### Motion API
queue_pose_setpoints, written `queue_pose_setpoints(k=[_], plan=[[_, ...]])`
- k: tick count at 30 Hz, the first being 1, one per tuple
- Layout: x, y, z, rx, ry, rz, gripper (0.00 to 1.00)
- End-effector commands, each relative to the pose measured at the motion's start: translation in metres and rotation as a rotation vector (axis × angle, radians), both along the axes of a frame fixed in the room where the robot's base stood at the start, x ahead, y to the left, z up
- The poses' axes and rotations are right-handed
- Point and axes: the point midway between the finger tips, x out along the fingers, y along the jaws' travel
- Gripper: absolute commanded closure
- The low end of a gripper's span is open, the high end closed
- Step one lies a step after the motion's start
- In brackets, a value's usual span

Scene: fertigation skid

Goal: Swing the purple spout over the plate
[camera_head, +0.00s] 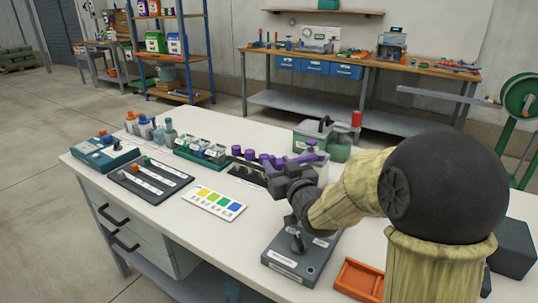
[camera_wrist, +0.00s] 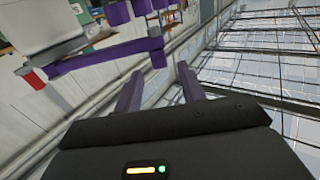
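The purple spout (camera_head: 302,157) is a bar near the table's far side, beside a grey-and-green container, partly behind my gripper in the head view. In the wrist view the purple spout (camera_wrist: 105,60) runs across the upper left, beyond and left of my fingers. My gripper (camera_wrist: 158,80) has its two fingers apart, with nothing between them. In the head view my gripper (camera_head: 283,178) is close to the spout; contact cannot be made out. I cannot tell for sure which thing is the plate; a dark flat piece (camera_head: 246,171) lies beneath the purple knobs, partly hidden.
Purple knobs (camera_head: 237,150) stand left of my gripper. A bottle rack (camera_head: 200,151), a colour card (camera_head: 214,202) and a dark slotted tray (camera_head: 150,181) lie further left. A grey lever box (camera_head: 300,258) and an orange tray (camera_head: 359,279) are in front.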

Motion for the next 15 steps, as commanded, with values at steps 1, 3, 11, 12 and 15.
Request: queue_pose_setpoints(k=[1, 3, 11, 12, 15], plan=[[0.006, 0.003, -0.001, 0.000, -0.001, 0.001, 0.60], [0.015, 0.007, -0.001, 0.000, 0.001, 0.002, 0.60], [0.050, 0.019, -0.001, 0.000, 0.001, 0.001, 0.60], [0.054, 0.020, -0.001, 0.000, 0.000, 0.001, 0.60], [0.059, 0.023, 0.000, 0.000, 0.000, 0.001, 0.60]])
